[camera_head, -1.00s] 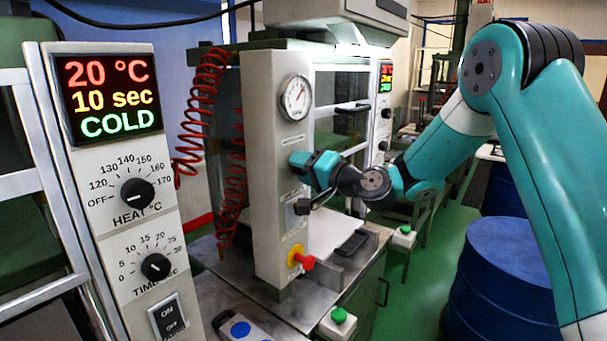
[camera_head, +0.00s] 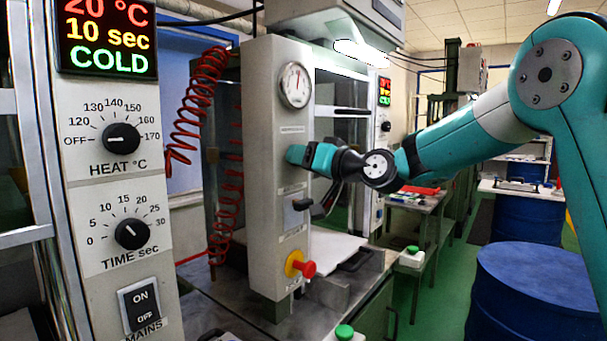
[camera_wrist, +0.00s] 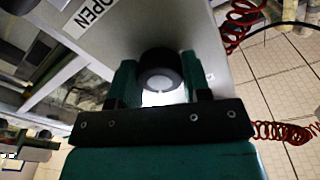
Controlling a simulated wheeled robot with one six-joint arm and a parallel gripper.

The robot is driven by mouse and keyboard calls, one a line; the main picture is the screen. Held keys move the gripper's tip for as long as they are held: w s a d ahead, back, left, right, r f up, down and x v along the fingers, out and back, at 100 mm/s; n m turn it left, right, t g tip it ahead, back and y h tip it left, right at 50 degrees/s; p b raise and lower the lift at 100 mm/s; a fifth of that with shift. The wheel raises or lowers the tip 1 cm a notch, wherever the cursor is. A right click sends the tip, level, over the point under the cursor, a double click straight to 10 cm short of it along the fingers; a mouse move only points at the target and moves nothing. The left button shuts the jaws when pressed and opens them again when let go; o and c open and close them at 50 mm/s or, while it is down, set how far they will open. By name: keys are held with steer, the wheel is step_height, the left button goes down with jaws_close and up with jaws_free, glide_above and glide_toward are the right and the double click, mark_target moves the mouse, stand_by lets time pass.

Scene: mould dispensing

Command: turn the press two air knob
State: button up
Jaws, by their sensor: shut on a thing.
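The press two panel (camera_head: 262,180) is a pale upright column with a round pressure gauge (camera_head: 295,84) near its top. The air knob (camera_wrist: 160,64) is a dark round knob on this panel, below the gauge. My gripper (camera_wrist: 157,82) is shut on the knob, with one green finger on each side of it. In the head view my gripper (camera_head: 297,155) meets the panel front and hides the knob. The gauge needle points roughly upward. A label reading OPEN (camera_wrist: 90,13) shows beside the knob in the wrist view.
Below my gripper are a dark lever switch (camera_head: 301,204) and a red stop button (camera_head: 305,268) on yellow. A red coiled hose (camera_head: 222,190) hangs left of the panel. A nearer panel (camera_head: 115,190) has HEAT and TIME dials. A blue drum (camera_head: 530,295) stands at the right.

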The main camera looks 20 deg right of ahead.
stand_by(0.4)
steer(key=o, duration=0.9)
steer(key=shift+o, duration=0.2)
steer(key=shift+s+d, duration=0.1)
steer(key=r+b+v, duration=0.1)
steer(key=b+v, duration=0.4)
steer(key=v, duration=1.2)
steer(key=shift+f, duration=0.45)
steer(key=shift+s, duration=0.1)
